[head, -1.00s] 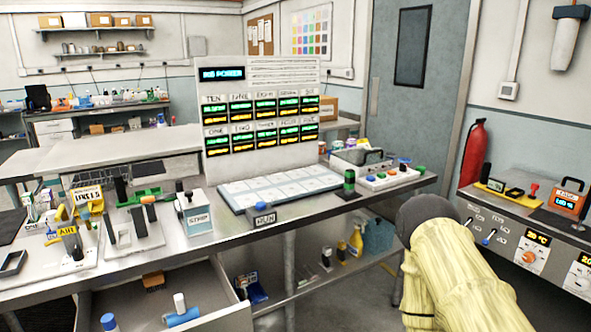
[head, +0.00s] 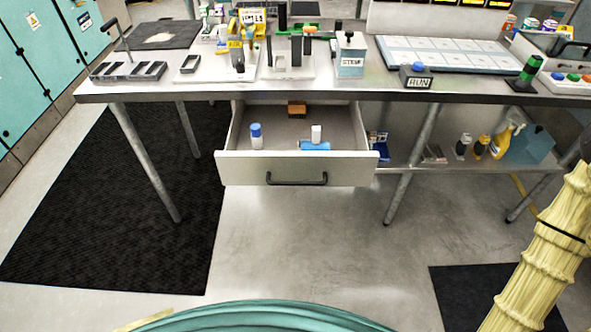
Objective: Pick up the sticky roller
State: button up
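An open drawer (head: 297,168) hangs out under the workbench, pulled toward me. Inside it on the right is a blue cylinder lying down (head: 314,146) with a white upright piece (head: 316,132) just behind it. This may be the sticky roller, but it is too small to be sure. An upright blue-and-white cylinder (head: 256,135) stands at the left in the drawer. A brown block (head: 296,109) sits at the drawer's back. My arm shows at the right in its yellow sleeve, away from the drawer. My gripper is out of view.
The workbench top (head: 255,91) runs above the drawer and carries several fixtures and the RUN box (head: 418,78). A lower shelf (head: 398,172) to the right holds bottles (head: 506,137). Table legs (head: 398,175) stand beside the drawer. The floor (head: 290,240) before it is clear.

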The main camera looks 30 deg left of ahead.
aim_at(314, 144)
jog(key=u, duration=1.3)
jog(key=k, duration=0.5)
jog(key=u, duration=1.3)
jog(key=i, duration=0.7)
jog(key=z, duration=1.65)
